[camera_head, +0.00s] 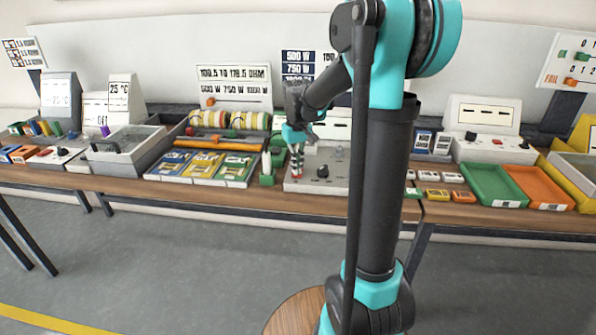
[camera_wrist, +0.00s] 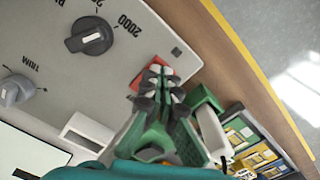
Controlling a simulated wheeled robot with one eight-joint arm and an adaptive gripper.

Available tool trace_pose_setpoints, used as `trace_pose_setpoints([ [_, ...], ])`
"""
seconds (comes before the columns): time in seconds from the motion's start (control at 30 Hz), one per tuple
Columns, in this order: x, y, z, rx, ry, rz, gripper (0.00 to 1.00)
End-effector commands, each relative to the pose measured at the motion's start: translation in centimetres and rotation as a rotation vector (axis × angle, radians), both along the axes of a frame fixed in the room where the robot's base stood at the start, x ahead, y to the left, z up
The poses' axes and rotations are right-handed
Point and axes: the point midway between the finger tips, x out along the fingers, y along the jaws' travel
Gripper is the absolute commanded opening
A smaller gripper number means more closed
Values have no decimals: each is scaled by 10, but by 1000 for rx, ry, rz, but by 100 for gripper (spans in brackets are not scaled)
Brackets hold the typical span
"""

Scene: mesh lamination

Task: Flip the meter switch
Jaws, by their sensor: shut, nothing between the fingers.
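The meter (camera_head: 315,182) is a light grey box with a sloped face, in the middle of the bench in the head view. Its grey panel (camera_wrist: 45,60) fills the left of the wrist view, with a dark knob (camera_wrist: 90,36) near the mark 2000 and a grey TRIM knob (camera_wrist: 16,91). A red switch (camera_wrist: 184,66) sits near the panel's edge. My gripper (camera_wrist: 158,84) is shut and empty, its fingertips over the red switch and hiding part of it. I cannot tell whether they touch. My gripper (camera_head: 296,165) points down over the meter's left side.
Blue, yellow and green cards (camera_head: 200,167) lie left of the meter. Green blocks (camera_head: 267,180) stand close beside it. A green tray (camera_head: 492,185) and an orange tray (camera_head: 540,188) lie to the right. The bench's wooden front edge (camera_head: 240,200) is mostly clear.

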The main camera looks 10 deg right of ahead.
Motion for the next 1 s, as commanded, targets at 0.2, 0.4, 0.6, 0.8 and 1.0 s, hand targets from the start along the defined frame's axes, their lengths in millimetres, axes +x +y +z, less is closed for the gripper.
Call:
trace_pose_setpoints([
  [0.2, 0, 0, 0, 0, 0, 0, 0],
  [0.4, 0, 0, 12, 0, 0, 0, 0],
  [0.6, 0, 0, 27, 0, 0, 0, 0],
  [0.8, 0, 0, 41, 0, 0, 0, 0],
  [1.0, 0, 0, 56, 0, 0, 0, 0],
])
